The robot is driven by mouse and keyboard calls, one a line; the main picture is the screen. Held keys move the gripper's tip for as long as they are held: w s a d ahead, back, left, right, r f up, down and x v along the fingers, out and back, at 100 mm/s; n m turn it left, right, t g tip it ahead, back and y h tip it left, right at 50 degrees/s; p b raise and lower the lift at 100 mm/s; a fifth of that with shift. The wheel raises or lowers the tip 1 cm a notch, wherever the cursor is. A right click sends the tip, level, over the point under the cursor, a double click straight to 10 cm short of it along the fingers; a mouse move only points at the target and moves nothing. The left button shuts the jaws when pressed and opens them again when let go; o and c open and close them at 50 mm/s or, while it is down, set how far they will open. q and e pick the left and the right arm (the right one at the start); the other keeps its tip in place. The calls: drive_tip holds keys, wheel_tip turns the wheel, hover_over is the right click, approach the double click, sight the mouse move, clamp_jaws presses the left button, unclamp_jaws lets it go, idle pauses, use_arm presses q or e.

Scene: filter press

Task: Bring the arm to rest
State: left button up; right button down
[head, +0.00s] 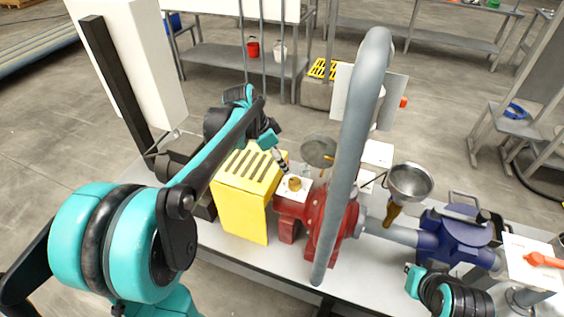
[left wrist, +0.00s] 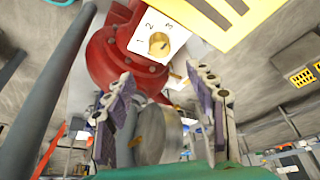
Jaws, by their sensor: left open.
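My left arm reaches in from the left in the head view, and its left gripper (head: 279,158) hangs just above the red pump (head: 324,218), close to the yellow slotted box (head: 240,205). In the left wrist view the two fingers of the gripper (left wrist: 163,100) stand wide apart with nothing held between them. A brass knob (head: 294,184) on a white plate sits on the pump, apart from the fingers. In the left wrist view the knob (left wrist: 158,43) has 1, 2 and 3 marked around it. Part of my right arm shows at the lower right; its fingers are not visible.
A thick grey pipe (head: 354,150) rises from the pump, right of my left gripper. A metal funnel (head: 410,180) and a blue valve body (head: 455,237) stand farther right on the bench. A tall white cabinet (head: 140,55) stands behind my left arm.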

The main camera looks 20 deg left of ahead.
idle(0.3)
use_arm(q)
drive_tip(key=s+d+f+n+t+y, duration=0.1)
drive_tip(key=s+n, duration=0.3)
drive_tip(key=s, duration=0.6)
drive_tip(key=s+d+f+n+t+y, duration=0.1)
drive_tip(key=s+n, duration=0.4)
drive_tip(key=s, duration=0.6)
drive_tip(key=shift+d+f+n+t+y, duration=0.3)
drive_tip(key=shift+d+t+y, duration=0.3)
drive_tip(key=shift+d+t, duration=0.4)
